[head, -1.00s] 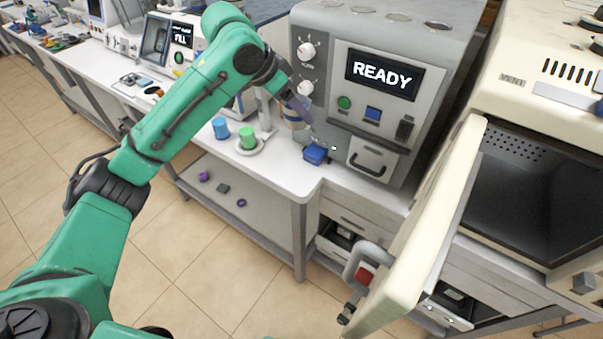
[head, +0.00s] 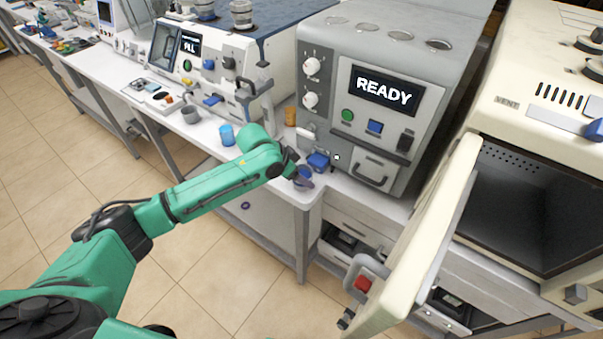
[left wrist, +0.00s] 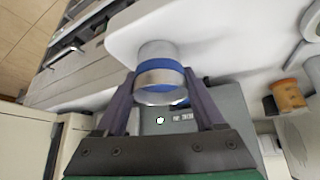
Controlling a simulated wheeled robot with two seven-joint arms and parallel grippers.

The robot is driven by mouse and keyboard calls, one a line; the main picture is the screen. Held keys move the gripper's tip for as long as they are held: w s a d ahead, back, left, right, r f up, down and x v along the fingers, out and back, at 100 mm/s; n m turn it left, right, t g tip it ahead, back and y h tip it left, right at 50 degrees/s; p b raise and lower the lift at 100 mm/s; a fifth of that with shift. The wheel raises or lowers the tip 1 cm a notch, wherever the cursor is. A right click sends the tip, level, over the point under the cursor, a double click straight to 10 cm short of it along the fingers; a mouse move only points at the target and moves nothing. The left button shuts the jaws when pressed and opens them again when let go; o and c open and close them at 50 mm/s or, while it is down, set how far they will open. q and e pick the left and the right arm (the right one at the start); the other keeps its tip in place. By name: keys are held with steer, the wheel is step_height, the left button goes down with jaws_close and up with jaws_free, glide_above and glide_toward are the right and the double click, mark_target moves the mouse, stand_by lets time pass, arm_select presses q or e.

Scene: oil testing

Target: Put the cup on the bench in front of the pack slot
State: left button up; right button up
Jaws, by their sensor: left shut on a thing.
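The cup (head: 303,181), metallic grey with a blue band, is between the fingers of my left gripper (head: 297,176), which is shut on it. It shows large in the left wrist view (left wrist: 158,75), with a finger on each side. The cup is at the bench (head: 311,196) corner, in front of the grey machine (head: 345,140) whose screen reads READY. I cannot tell whether its base touches the bench. A blue part (head: 318,160) juts from the machine's lower front, just behind the cup. I cannot tell which opening is the pack slot. My right gripper is out of view.
A blue cup (head: 227,134), a grey mug (head: 190,114) and an orange container (head: 290,116) stand on the bench. A drawer with a handle (head: 372,172) is right of the blue part. The open cream oven door (head: 420,240) juts out at the right.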

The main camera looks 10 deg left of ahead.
arm_select(q)
steer(key=o, duration=1.5)
steer(key=shift+r, duration=0.1)
steer(key=b+v, duration=0.1)
steer(key=v, duration=1.1)
steer(key=shift+b, duration=0.3)
